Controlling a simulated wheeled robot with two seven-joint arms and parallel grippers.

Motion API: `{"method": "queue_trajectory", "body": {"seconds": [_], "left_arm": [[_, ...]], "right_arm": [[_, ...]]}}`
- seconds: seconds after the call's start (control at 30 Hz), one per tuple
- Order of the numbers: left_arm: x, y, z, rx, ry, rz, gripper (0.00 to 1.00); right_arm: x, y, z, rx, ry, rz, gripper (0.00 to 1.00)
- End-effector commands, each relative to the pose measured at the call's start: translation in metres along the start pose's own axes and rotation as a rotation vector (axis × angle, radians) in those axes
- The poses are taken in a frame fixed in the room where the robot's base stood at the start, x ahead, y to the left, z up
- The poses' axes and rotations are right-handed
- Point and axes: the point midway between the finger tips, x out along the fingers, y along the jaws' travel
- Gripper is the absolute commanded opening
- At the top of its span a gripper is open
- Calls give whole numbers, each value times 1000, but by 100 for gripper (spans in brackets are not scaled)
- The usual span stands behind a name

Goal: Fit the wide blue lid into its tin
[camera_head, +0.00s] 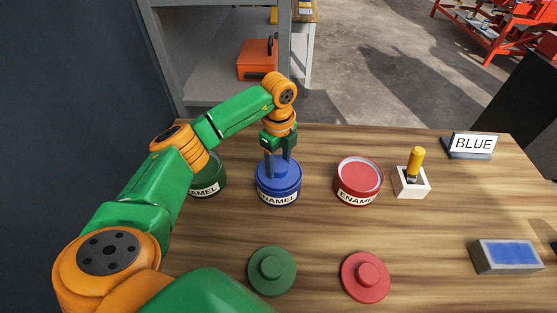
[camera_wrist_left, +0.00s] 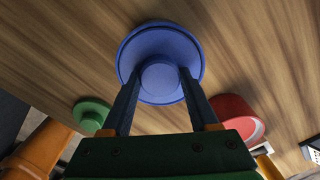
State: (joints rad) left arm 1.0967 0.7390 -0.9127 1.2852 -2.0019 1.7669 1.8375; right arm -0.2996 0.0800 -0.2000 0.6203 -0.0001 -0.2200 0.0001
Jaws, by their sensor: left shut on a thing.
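The blue lid (camera_head: 291,173) is at the mouth of the blue tin (camera_head: 262,192), which stands upright on the table with a white ENAMEL label. My left gripper (camera_head: 279,163) points down and is shut on the lid's round knob. In the left wrist view the lid (camera_wrist_left: 160,38) looks like a wide disc, with its knob between the fingers of my left gripper (camera_wrist_left: 158,76). The lid hides the tin's opening, and I cannot tell whether it is fully seated. My right gripper is not in view.
A green tin (camera_head: 209,180) stands left, partly behind my arm; a red tin (camera_head: 358,178) stands right. A green lid (camera_head: 271,270) and red lid (camera_head: 366,276) lie in front. Further right are a white holder (camera_head: 411,188) with a yellow-handled tool, a BLUE sign (camera_head: 472,145) and a blue-topped block (camera_head: 506,256).

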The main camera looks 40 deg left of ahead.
Motion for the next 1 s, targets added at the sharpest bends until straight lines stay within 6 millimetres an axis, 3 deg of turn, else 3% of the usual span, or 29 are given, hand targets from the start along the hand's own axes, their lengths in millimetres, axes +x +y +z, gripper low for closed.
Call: {"method": "queue_trajectory", "body": {"seconds": [0.17,0.2,0.3,0.57,0.7,0.87,1.0], "left_arm": [[3,0,0,0,0,0,0],[3,0,0,0,0,0,63],[2,0,0,0,1,0,90],[2,0,0,0,1,0,91],[-7,-1,0,0,1,-3,91],[-42,-2,0,-1,1,-7,91],[-86,-1,0,-2,-1,-6,91]], "right_arm": [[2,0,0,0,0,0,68],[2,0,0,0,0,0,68],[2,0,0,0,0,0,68],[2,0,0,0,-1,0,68],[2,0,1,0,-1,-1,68],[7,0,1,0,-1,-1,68],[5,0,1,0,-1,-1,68]]}}
